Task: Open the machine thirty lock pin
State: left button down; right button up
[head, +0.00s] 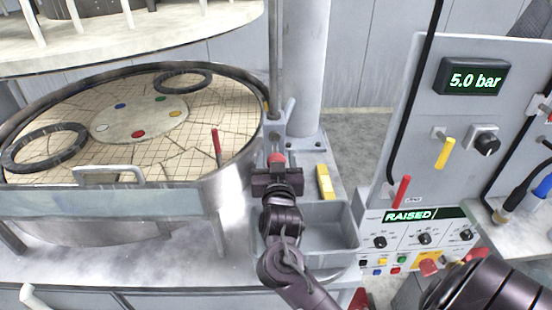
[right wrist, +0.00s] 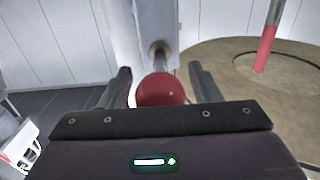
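The lock pin's round red knob (head: 277,159) sits on a grey bracket (head: 277,134) beside the rim of the round polishing machine. In the right wrist view the red knob (right wrist: 160,91) is on the end of a short pin from a grey post (right wrist: 158,30). My right gripper (head: 277,174) is right at the knob. In the right wrist view its two fingers (right wrist: 162,82) stand apart on either side of the knob, with gaps showing; they are not closed on it. My left gripper is not in view.
The tiled lower platen (head: 85,118) carries two dark rings and a red-handled rod (head: 217,146). A grey tray (head: 322,240) and a yellow block (head: 324,183) lie right of my gripper. The control panel (head: 385,222) reads RAISED; a gauge (head: 474,79) reads 5.0 bar.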

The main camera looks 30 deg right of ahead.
jog(key=shift+w, duration=0.1)
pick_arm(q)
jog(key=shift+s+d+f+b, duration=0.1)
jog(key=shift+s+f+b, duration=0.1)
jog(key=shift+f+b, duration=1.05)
pick_arm(e)
jog(key=v, duration=0.7)
jog(key=shift+s+a, duration=0.15)
jog(key=shift+s, duration=0.2)
jog(key=shift+f, duration=0.15)
